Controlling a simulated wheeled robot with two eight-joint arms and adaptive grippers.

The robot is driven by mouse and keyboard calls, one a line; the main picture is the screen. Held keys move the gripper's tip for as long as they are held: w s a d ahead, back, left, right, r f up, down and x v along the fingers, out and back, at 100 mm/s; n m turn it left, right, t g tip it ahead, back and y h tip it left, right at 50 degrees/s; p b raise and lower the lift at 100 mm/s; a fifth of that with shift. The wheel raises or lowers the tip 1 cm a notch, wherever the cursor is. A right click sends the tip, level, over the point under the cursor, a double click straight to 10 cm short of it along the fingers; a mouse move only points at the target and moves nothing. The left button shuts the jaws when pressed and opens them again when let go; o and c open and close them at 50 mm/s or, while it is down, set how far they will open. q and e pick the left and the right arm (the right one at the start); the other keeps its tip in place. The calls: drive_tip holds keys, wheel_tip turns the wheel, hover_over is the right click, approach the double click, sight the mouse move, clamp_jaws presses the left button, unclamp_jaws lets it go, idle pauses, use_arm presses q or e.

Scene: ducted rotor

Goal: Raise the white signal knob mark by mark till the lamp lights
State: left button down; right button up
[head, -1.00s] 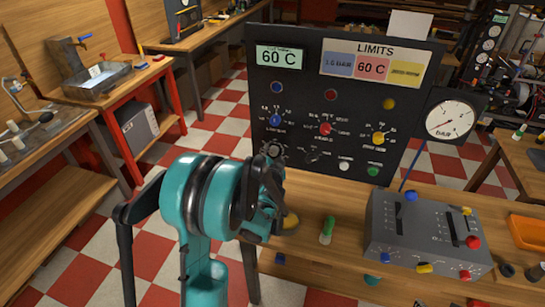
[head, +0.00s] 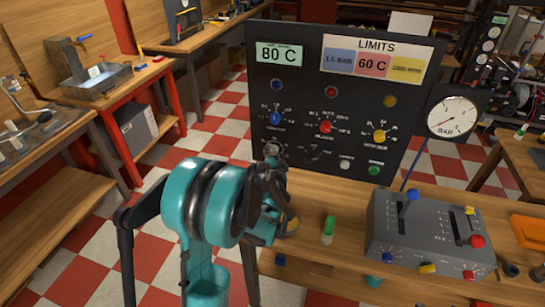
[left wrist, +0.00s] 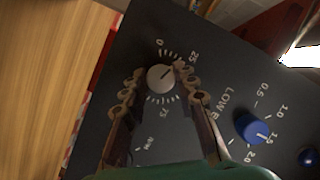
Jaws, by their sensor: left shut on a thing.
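The pale, whitish knob (left wrist: 161,78) sits on the dark panel (head: 340,60), inside a ring of marks numbered 0, 25 and 75. Its pointer line seems to aim toward the upper right, near 25. My left gripper (left wrist: 160,84) is shut on this knob, a finger on each side. In the head view my left gripper (head: 275,185) is at the panel's lower left and mostly hides the knob. Blue (head: 276,85), red (head: 331,92) and yellow (head: 390,101) lamps sit above; none clearly glows. The display (head: 278,54) reads 80 C. My right gripper is out of view.
Blue (head: 275,118), red (head: 326,127) and yellow (head: 379,136) knobs are near on the panel; the blue one is close beside my left gripper. A grey lever box (head: 425,243), a green-topped cylinder (head: 328,230) and a pressure gauge (head: 452,116) stand to the right.

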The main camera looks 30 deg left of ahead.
use_arm(q)
drive_tip(key=c, duration=1.2)
unclamp_jaws()
drive_tip(key=v, duration=1.2)
drive_tip(key=shift+f, duration=0.15)
drive_tip(key=shift+s, duration=0.1)
